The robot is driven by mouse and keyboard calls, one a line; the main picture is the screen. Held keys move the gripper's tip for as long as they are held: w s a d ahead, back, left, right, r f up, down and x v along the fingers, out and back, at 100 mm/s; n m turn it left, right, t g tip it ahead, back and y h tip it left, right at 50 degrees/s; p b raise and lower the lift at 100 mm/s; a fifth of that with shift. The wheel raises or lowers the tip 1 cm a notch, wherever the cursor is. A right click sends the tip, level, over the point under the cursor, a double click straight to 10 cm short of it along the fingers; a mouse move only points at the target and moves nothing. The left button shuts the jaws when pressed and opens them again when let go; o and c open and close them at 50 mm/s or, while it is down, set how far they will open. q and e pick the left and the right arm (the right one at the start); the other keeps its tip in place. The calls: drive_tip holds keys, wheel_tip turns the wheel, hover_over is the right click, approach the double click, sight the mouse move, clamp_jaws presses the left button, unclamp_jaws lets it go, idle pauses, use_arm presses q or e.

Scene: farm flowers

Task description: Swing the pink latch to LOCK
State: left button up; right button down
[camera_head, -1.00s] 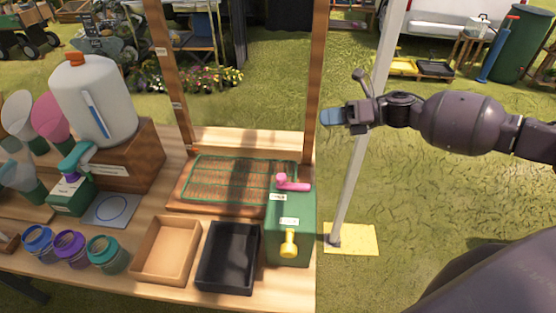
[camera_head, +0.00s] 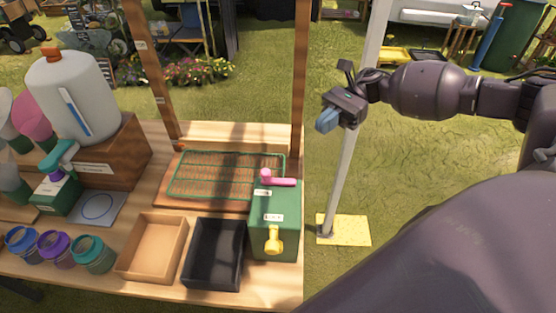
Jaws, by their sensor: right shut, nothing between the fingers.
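The pink latch (camera_head: 279,179) sits on top of the green box (camera_head: 276,212) at the right end of the wooden bench. Its handle points to the right, with a raised pink knob at its left end. A small white label (camera_head: 263,193) lies on the box top beside it; its text is too small to read. My right gripper (camera_head: 328,120) is shut and empty, in the air to the right of the box and higher in the picture, apart from the latch. My left gripper is not in view.
A yellow knob (camera_head: 273,240) sticks out of the box front. A black tray (camera_head: 214,252) and a wooden tray (camera_head: 152,248) stand to its left. A green mesh rack (camera_head: 215,176) lies behind. A wooden post (camera_head: 299,80) and a grey pole (camera_head: 347,165) rise near my right gripper.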

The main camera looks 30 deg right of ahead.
drive_tip(key=p, duration=0.2)
approach(278, 178)
drive_tip(key=a+r, duration=0.1)
drive_tip(key=a, duration=0.6)
drive_tip(key=shift+p+x, duration=0.3)
drive_tip(key=shift+x, duration=0.5)
drive_tip(key=shift+w, duration=0.15)
